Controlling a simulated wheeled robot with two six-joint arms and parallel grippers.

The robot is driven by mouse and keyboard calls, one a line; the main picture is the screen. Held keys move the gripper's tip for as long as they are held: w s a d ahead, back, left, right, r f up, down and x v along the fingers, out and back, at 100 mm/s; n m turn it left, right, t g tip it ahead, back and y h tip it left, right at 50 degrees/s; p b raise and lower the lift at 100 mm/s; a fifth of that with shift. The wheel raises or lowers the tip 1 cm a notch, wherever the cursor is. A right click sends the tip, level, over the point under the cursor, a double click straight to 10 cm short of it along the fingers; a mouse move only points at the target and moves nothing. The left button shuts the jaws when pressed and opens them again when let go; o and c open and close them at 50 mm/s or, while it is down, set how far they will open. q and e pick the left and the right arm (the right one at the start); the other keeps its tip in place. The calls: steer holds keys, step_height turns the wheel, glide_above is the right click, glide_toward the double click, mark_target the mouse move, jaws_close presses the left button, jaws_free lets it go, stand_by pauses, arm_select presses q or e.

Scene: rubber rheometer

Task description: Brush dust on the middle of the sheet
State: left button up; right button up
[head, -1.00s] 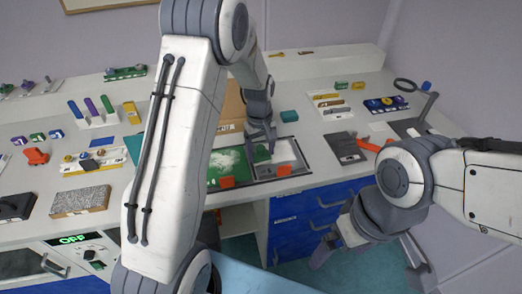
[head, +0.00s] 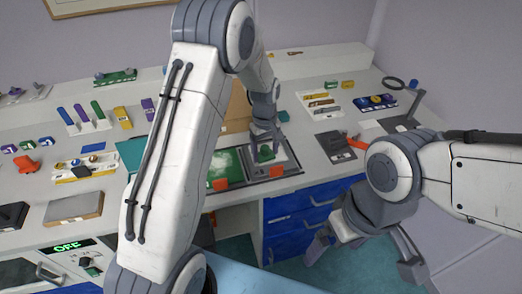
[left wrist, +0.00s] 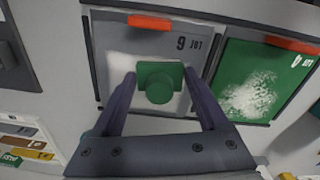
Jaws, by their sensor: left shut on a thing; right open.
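My left gripper (head: 265,143) is shut on a green brush (head: 265,155), a block with a round knob. It holds the brush over the grey tray, about the middle of the pale sheet. In the left wrist view the brush (left wrist: 160,84) sits between the fingertips (left wrist: 159,78). The sheet (left wrist: 118,66) has a bright white patch beside the brush; the brush and fingers hide part of it. I cannot tell whether the brush touches the sheet. White dust (left wrist: 252,95) lies in the neighbouring green tray (left wrist: 225,75). My right gripper (head: 365,258) is open and empty in front of the drawers.
Orange tabs (left wrist: 150,22) mark both trays. A dark plate with an orange handle (head: 336,147) lies right of the trays. Coloured-handled tools (head: 88,112) and small parts stand at left on the bench. Blue drawers (head: 290,235) are below the front edge.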

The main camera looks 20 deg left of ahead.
arm_select(q)
steer(key=shift+s+a+f, duration=0.1)
steer(key=shift+s+a, duration=0.5)
steer(key=shift+a, duration=0.25)
steer(key=shift+s+a+f, duration=0.1)
steer(key=shift+s+a, duration=0.5)
steer(key=shift+a, duration=0.25)
step_height(320, 180, up, 6)
steer(key=p, duration=0.5)
steer(key=shift+r, duration=0.15)
steer(key=shift+w, duration=0.1)
step_height(320, 180, up, 3)
steer(key=p, duration=0.2)
steer(key=shift+p, duration=0.4)
